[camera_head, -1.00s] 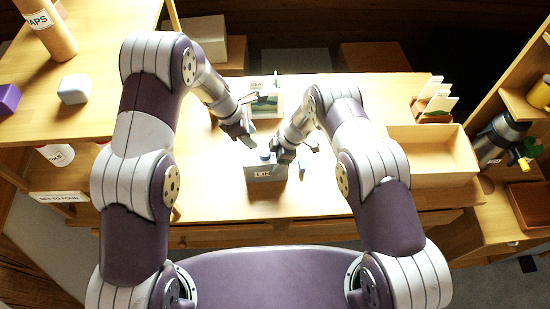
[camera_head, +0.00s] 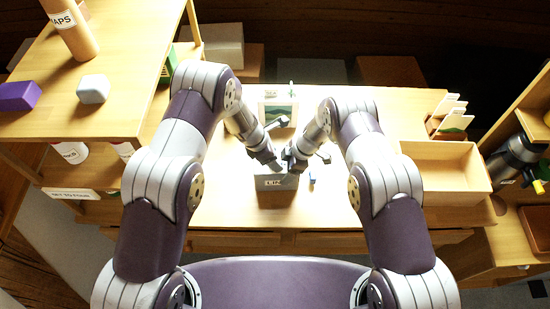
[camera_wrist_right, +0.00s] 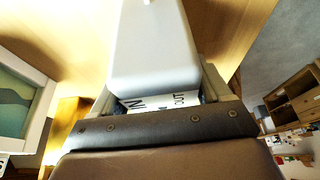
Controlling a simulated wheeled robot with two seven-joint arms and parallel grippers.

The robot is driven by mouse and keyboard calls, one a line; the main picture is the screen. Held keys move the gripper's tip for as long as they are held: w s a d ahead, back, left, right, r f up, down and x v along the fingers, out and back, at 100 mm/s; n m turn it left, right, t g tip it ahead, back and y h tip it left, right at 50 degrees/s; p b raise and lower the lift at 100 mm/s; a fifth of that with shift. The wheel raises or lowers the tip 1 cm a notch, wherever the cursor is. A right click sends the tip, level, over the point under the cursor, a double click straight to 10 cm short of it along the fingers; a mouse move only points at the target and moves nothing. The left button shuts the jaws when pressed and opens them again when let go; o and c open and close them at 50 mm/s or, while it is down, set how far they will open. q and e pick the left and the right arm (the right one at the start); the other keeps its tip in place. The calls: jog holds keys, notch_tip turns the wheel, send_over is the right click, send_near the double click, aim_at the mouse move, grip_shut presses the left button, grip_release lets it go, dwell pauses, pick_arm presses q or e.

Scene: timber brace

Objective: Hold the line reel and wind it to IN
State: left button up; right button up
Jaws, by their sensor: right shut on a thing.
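The line reel (camera_head: 276,184) is a grey box with a dark lettered label on its front, standing on the desk. My right gripper (camera_head: 294,165) is at its upper right part. In the right wrist view, a pale block (camera_wrist_right: 150,50) sits between my right fingers, with a white plate (camera_wrist_right: 165,102) lettered upside down, partly hidden; it appears to be the reel. My left gripper (camera_head: 268,164) is at the top left of the reel, where it covers the top. Its fingertips are too small and overlapped to show whether they are open or touching.
A picture frame (camera_head: 278,113) stands behind the reel. An open wooden tray (camera_head: 445,190) and a card holder (camera_head: 449,125) are at the right.

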pick_arm(q)
jog(key=shift+x, duration=0.85)
jog(key=shift+c, duration=0.3)
jog(key=c, duration=1)
jog(key=m+g, duration=0.1)
jog(key=m, duration=0.3)
jog(key=shift+w+m+g, duration=0.1)
jog(key=shift+m+g, duration=0.2)
jog(key=shift+g, duration=0.1)
jog(key=o, duration=1.1)
jog(key=shift+c, duration=0.2)
